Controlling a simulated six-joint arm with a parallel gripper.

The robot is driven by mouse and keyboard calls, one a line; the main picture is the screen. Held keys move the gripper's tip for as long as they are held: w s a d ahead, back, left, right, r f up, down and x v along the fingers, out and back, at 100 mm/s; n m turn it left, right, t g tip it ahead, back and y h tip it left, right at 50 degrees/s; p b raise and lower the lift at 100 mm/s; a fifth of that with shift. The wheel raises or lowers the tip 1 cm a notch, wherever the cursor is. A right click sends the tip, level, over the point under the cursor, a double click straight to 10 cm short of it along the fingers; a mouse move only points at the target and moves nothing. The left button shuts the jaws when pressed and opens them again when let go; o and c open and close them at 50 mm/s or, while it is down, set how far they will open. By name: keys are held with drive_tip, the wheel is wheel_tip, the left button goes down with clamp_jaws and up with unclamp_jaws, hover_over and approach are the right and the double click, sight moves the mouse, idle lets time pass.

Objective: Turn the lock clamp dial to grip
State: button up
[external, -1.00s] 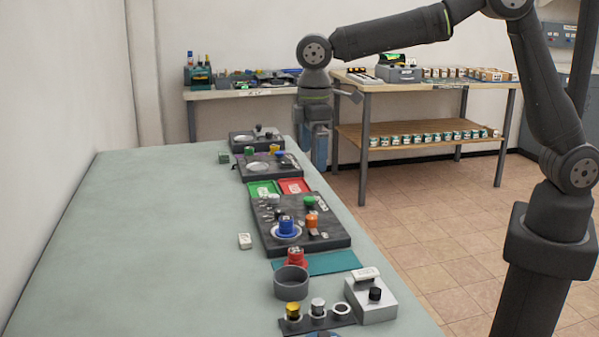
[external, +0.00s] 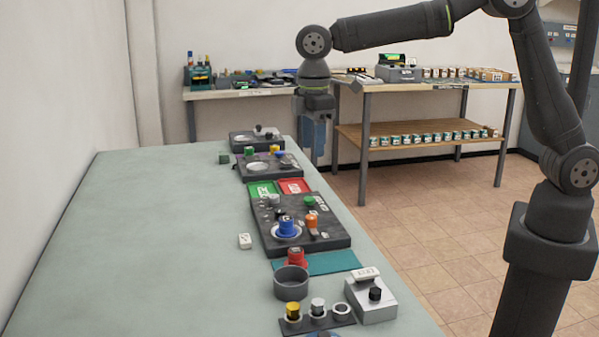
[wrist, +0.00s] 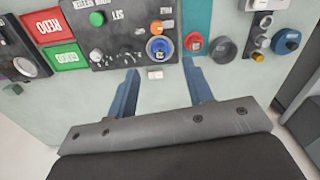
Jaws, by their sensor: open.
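A dark panel (external: 325,232) on the long table carries a blue knob (external: 286,224) on a pale ring, an orange knob (external: 310,221), a green knob (external: 309,201) and small metal parts. The blue knob (wrist: 158,48) also shows in the wrist view. A silver box (external: 371,307) with a black knob (external: 375,293) stands at the near right. My gripper (external: 314,150) points down above the table's right side, far from the silver box. In the wrist view my gripper (wrist: 160,68) is open and empty.
A red knob (external: 296,257), grey cup (external: 290,283) and row of plungers (external: 318,308) stand nearer. A white block (external: 245,241) lies left of the panel. The table's left half is clear.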

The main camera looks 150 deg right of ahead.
sight(311, 217)
drive_tip(key=f+n, duration=0.2)
drive_tip(key=f, duration=0.4)
drive_tip(key=f+n, duration=0.3)
drive_tip(key=f, duration=0.3)
drive_tip(key=f+n, duration=0.2)
drive_tip(key=f, duration=0.4)
drive_tip(key=shift+s+d+f, duration=0.15)
drive_tip(key=shift+s+d, duration=0.1)
drive_tip(key=shift+s, duration=0.05)
drive_tip(key=c, duration=1)
